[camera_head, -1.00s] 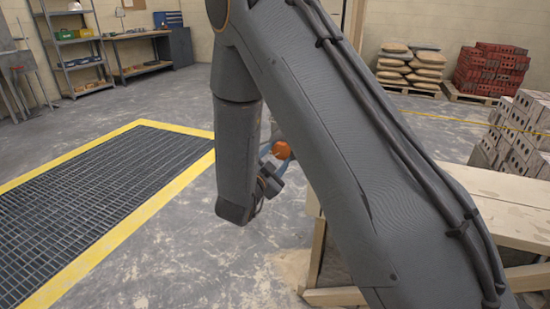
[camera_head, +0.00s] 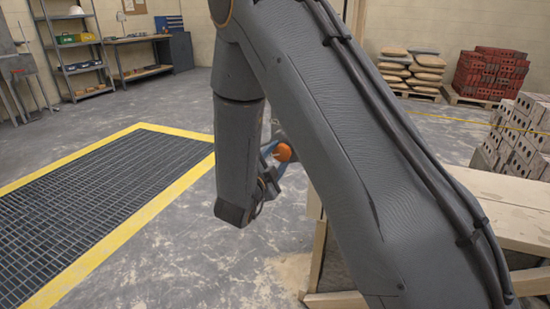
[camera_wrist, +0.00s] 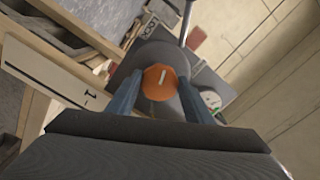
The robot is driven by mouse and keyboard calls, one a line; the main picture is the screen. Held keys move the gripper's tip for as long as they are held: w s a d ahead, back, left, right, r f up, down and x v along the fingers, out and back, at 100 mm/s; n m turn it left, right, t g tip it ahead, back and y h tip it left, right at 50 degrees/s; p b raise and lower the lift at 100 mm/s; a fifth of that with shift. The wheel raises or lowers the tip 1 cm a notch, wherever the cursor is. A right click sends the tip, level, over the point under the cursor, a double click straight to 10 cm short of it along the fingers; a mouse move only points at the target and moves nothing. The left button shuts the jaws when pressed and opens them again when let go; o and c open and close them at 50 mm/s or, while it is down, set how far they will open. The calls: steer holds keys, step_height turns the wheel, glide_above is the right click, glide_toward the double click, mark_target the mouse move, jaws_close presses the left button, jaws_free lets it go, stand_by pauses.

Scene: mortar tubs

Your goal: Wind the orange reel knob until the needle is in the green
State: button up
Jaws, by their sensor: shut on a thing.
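The orange reel knob (camera_wrist: 160,82) is at the middle of the wrist view, with a pale line across its face. In the head view it is a small orange disc (camera_head: 283,152) beside my arm. My gripper (camera_wrist: 161,88) is shut on the knob, one blue finger on each side of it. A round white gauge (camera_wrist: 211,100) with a green part shows right of the knob, partly hidden behind the right finger. I cannot make out where its needle points. The grey body of the reel shows around the knob.
A wooden bench (camera_head: 505,215) stands right of my arm. A floor grating (camera_head: 95,205) with a yellow border lies left. Brick stacks (camera_head: 490,70), bags (camera_head: 412,68) and shelves (camera_head: 72,45) stand at the back. Floor between grating and bench is open.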

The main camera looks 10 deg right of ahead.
steer(key=shift+w+r, duration=0.15)
steer(key=shift+r, duration=0.05)
steer(key=o, duration=1)
steer(key=shift+o, duration=0.2)
steer(key=shift+f, duration=0.1)
steer(key=shift+a, duration=0.1)
steer(key=v, duration=0.7)
steer(key=shift+s, duration=0.35)
steer(key=shift+a, duration=0.15)
